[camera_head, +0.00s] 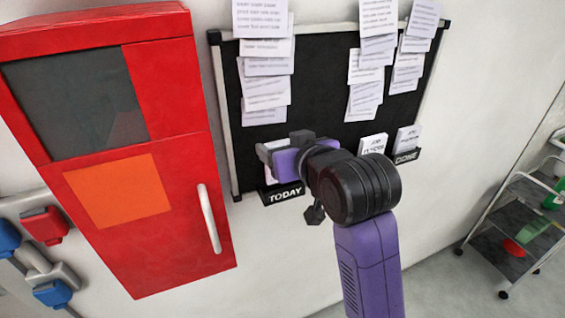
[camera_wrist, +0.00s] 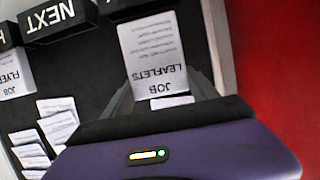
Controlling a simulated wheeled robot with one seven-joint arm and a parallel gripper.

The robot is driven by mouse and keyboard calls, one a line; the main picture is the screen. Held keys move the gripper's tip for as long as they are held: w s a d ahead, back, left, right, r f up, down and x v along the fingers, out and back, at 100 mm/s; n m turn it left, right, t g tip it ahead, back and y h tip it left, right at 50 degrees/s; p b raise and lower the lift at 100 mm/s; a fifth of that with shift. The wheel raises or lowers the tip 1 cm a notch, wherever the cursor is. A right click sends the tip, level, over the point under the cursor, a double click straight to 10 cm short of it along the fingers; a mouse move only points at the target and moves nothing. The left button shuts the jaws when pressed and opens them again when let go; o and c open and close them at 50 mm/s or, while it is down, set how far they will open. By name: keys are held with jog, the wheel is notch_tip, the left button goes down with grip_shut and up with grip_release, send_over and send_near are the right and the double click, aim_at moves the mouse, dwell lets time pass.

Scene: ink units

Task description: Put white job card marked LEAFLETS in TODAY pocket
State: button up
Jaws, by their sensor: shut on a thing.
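The white job card marked LEAFLETS (camera_wrist: 152,50) shows upside down in the wrist view, held between the dark fingers of my gripper (camera_wrist: 166,98). In the head view my gripper (camera_head: 272,156) is at the board's lower left, just above the black TODAY pocket (camera_head: 284,196). In the wrist view the card's far end is close to a dark pocket edge at the top. I cannot tell whether the card is inside the pocket.
The NEXT pocket (camera_wrist: 52,18) shows in the wrist view, with a FLYERS card (camera_wrist: 13,75) to its left. The DONE pocket (camera_head: 406,156) is at right. Paper sheets (camera_head: 265,65) hang above. A red cabinet (camera_head: 185,190) stands close at left; a trolley (camera_head: 510,220) at right.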

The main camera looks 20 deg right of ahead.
jog(key=shift+f, duration=2.15)
jog(key=shift+f, duration=0.1)
jog(key=o, duration=1.4)
jog(key=shift+c, duration=0.2)
jog(key=shift+s+r, duration=0.15)
jog(key=shift+r, duration=0.05)
jog(key=p+v, duration=0.6)
jog(key=v, duration=0.5)
jog(key=shift+s+r, duration=0.15)
jog(key=shift+s, duration=0.15)
